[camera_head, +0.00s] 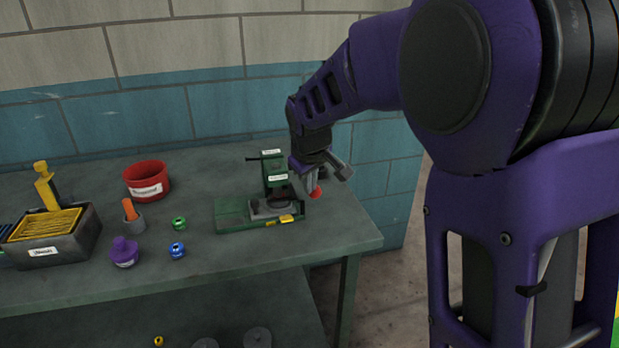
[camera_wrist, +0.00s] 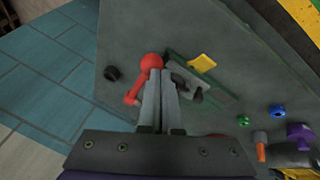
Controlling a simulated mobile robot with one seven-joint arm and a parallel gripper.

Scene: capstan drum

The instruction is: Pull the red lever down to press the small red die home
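The green press (camera_head: 231,214) stands near the right end of the bench. The red lever's round knob (camera_wrist: 151,62) shows in the wrist view at the tip of my left finger, with a red bar (camera_wrist: 134,93) beside that finger. In the head view a bit of red (camera_head: 316,193) shows just below my fingers. My gripper (camera_wrist: 163,73) has its two fingers close together, with only a thin gap and nothing seen between them. It is at the press's right side, beside the knob; contact is unclear. I cannot make out the small red die.
A red bowl (camera_head: 147,182), a grey cup with an orange handle (camera_head: 132,215), a purple piece (camera_head: 124,252), a green die (camera_head: 179,223) and a blue die (camera_head: 177,250) stand left of the press. A bin (camera_head: 62,258) stands far left. The bench front is clear.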

